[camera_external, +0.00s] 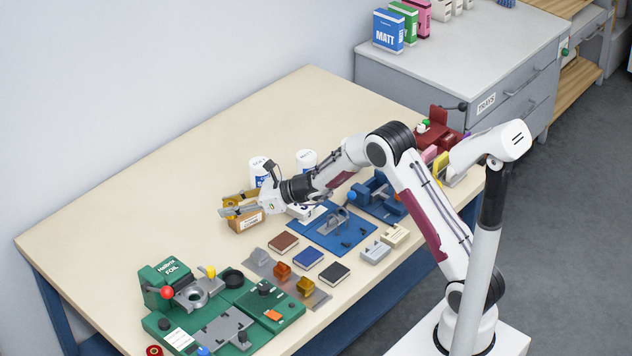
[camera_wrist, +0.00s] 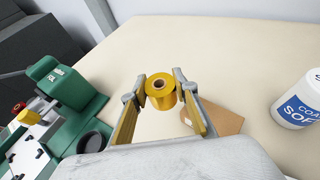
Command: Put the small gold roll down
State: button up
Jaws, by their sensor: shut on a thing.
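The small gold roll (camera_wrist: 163,99) is gripped between the fingertips of my gripper (camera_wrist: 160,88) in the wrist view. Its round end with a dark core hole faces the camera. In the external view my gripper (camera_external: 230,206) is over the left-middle part of the table, above or just beside a small brown cardboard box (camera_external: 247,221). The box also shows past the right finger in the wrist view (camera_wrist: 220,120). The roll is hard to tell from the yellow finger pads in the external view.
A green foil press (camera_external: 165,285) stands at the table's front left. White tubs (camera_external: 257,168) stand behind the wrist. Coloured blocks (camera_external: 284,241), a blue mat (camera_external: 322,240) and a blue vise (camera_external: 378,195) lie to the right. The table's (camera_external: 150,195) back left is clear.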

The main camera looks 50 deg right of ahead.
jog(key=a, duration=0.1)
jog(key=w+a+n+g+y, duration=0.1)
jog(key=a, duration=0.1)
jog(key=w+a+r+n+y, duration=0.1)
jog(key=shift+w+a+g, duration=0.15)
jog(key=shift+a+g, duration=0.25)
dwell(0.4)
send_over(217, 244)
jog(key=shift+w+f, duration=0.1)
jog(key=shift+f, duration=2.95)
jog(key=shift+f, duration=1.9)
jog(key=shift+f, duration=0.15)
